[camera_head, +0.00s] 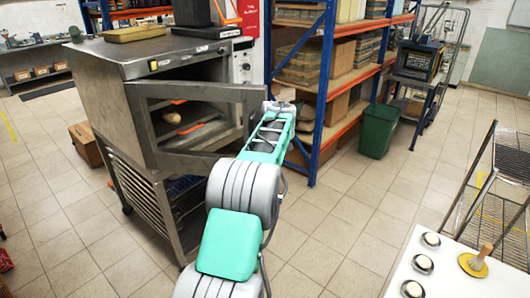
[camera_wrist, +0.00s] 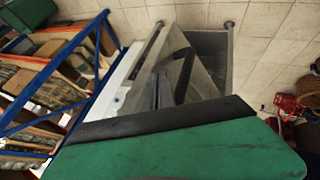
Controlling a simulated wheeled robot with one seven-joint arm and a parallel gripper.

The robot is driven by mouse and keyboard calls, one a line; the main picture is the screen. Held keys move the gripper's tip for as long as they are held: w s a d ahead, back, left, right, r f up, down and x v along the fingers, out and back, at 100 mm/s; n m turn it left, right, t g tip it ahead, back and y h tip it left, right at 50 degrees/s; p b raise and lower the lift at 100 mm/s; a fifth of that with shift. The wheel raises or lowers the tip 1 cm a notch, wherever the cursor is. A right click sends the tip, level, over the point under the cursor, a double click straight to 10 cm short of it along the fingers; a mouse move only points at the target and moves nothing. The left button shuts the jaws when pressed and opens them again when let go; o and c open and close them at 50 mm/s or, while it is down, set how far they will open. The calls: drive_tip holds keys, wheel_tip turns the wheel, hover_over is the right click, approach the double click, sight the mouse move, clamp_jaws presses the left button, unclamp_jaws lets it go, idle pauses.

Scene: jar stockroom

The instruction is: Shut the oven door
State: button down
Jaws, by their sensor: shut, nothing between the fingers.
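The grey metal oven (camera_head: 150,62) stands at the left in the head view. Its door (camera_head: 190,90), a metal frame with a window, stands ajar, swung out from the oven front. Through the window, a pale rounded item (camera_head: 172,117) shows inside, near orange strips. My gripper (camera_head: 250,118) is at the door's free right edge, shut and empty. It is small and partly hidden there, so I cannot tell whether it touches the door. In the wrist view, grey metal panels of the oven (camera_wrist: 205,50) lie just beyond the gripper.
A blue and orange shelf (camera_head: 328,85) with boxes stands right behind my arm. A green bin (camera_head: 379,130) stands by it. A wire rack (camera_head: 500,180) and a white counter (camera_head: 450,265) are at the right. Open tiled floor (camera_head: 330,220) lies between.

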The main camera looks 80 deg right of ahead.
drive_tip(key=v, duration=0.5)
wheel_tip(320, 180, down, 7)
drive_tip(key=w+a+m+g+h+b, duration=0.1)
drive_tip(key=w+a+m+h+b, duration=0.15)
drive_tip(key=m+h+b, duration=0.5)
drive_tip(key=a+m+g+h+b, duration=0.1)
drive_tip(key=a+m+h+b, duration=0.1)
drive_tip(key=a+m+h, duration=0.35)
drive_tip(key=d+r+y+p, duration=0.1)
drive_tip(key=d+p, duration=0.3)
drive_tip(key=d, duration=0.8)
drive_tip(key=shift+w+y, duration=0.2)
drive_tip(key=shift+y, duration=0.1)
drive_tip(key=shift+d+r, duration=0.1)
drive_tip(key=shift+d, duration=0.1)
